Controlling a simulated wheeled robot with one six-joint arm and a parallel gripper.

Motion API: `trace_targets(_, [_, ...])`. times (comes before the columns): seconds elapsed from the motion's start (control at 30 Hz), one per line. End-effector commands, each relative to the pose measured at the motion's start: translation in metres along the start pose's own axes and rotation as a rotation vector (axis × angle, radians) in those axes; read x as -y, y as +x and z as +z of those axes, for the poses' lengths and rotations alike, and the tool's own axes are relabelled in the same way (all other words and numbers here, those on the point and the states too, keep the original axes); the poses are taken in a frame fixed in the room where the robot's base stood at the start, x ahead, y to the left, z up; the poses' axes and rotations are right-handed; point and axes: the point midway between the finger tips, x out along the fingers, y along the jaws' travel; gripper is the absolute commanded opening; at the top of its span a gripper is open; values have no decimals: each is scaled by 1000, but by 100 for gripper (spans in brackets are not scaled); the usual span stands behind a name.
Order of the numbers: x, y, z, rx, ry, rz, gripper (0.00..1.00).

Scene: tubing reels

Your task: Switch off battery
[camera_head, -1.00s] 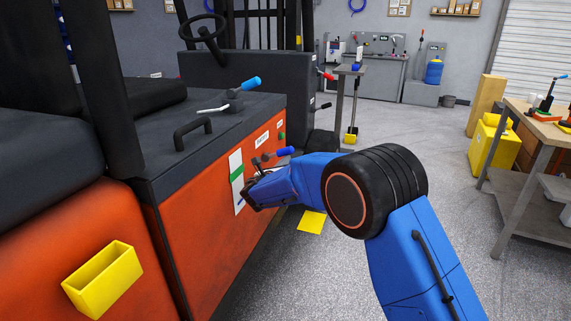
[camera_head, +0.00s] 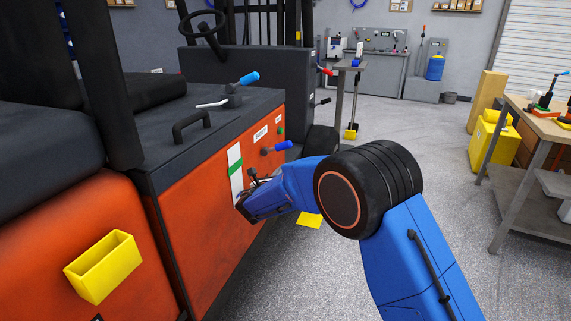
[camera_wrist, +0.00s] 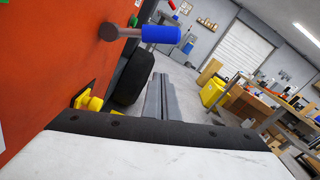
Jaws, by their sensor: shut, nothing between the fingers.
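A switch with a blue handle (camera_head: 283,146) on a short grey stem sticks out of the orange side of the forklift (camera_head: 200,230). The handle points to the right, nearly level. It also shows large at the top of the wrist view (camera_wrist: 160,34). A small white label (camera_head: 261,134) sits above it; its text is too small to read surely. My gripper (camera_head: 243,212) is below and left of the handle, close to the orange panel. In the wrist view its two grey fingers (camera_wrist: 162,82) are together, empty, and apart from the handle.
A white strip with a green band (camera_head: 236,172) is on the panel beside my gripper. A second blue-tipped lever (camera_head: 249,78) stands on the dark top. A yellow bin (camera_head: 103,268) hangs at the left.

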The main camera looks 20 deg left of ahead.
Motion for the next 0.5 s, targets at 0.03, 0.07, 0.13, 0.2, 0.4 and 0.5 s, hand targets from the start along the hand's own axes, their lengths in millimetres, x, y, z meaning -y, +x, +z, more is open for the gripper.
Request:
trace_targets(0.03, [0, -11, 0, 0, -1, 1, 0])
trace_targets(0.07, [0, -16, 0, 0, -1, 1, 0])
trace_targets(0.13, [0, -28, 0, -1, -1, 2, 0])
trace_targets(0.2, [0, -38, -1, -1, -1, 0, 0])
trace_targets(0.4, [0, -55, 0, -1, -1, 1, 0])
trace_targets(0.5, [0, -58, -1, -1, -1, 0, 0])
